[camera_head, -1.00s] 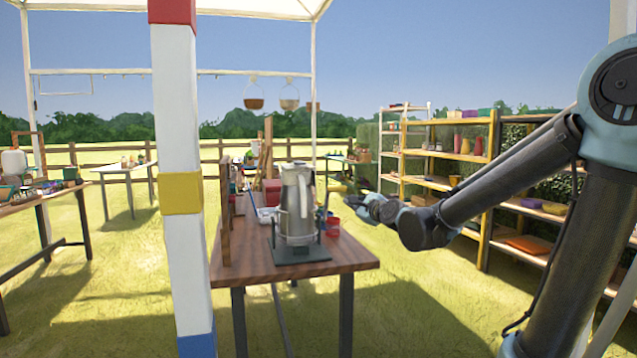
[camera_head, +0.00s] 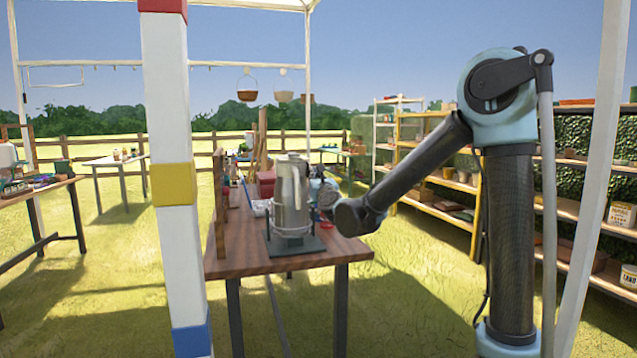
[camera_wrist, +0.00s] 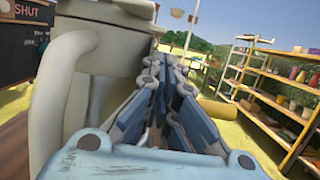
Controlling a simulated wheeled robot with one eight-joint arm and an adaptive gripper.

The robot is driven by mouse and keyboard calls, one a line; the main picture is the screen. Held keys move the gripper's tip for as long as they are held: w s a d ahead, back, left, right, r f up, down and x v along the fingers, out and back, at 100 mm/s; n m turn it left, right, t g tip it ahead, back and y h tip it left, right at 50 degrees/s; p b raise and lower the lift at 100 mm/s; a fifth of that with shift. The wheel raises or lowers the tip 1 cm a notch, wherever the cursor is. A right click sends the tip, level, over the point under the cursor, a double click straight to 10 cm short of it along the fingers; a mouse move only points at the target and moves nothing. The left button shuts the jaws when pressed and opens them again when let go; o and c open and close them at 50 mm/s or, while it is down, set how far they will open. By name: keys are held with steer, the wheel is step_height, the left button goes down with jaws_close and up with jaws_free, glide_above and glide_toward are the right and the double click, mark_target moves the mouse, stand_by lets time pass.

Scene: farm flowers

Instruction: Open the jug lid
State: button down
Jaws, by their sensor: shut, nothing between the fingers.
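The metal jug (camera_head: 287,205) stands upright on a dark stand (camera_head: 296,246) near the front of the wooden table. Its pale handle (camera_wrist: 49,90) and grey body (camera_wrist: 108,85) fill the left of the wrist view. The lid (camera_head: 292,158) sits on top and looks closed, though its edge is hard to make out. My gripper (camera_wrist: 160,75) is shut and empty, close beside the jug's body on the right. Whether it touches the jug cannot be told. In the head view the gripper is partly hidden by the jug and my arm.
A dark board reading "SHUT" (camera_wrist: 25,28) stands beyond the handle. The wooden table (camera_head: 235,262) has a bare front-left corner. A striped post (camera_head: 168,120) rises in front at left. Shelves (camera_head: 437,210) stand at right, with open grass (camera_head: 400,285) between.

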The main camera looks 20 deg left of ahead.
steer(key=shift+x, duration=2.3)
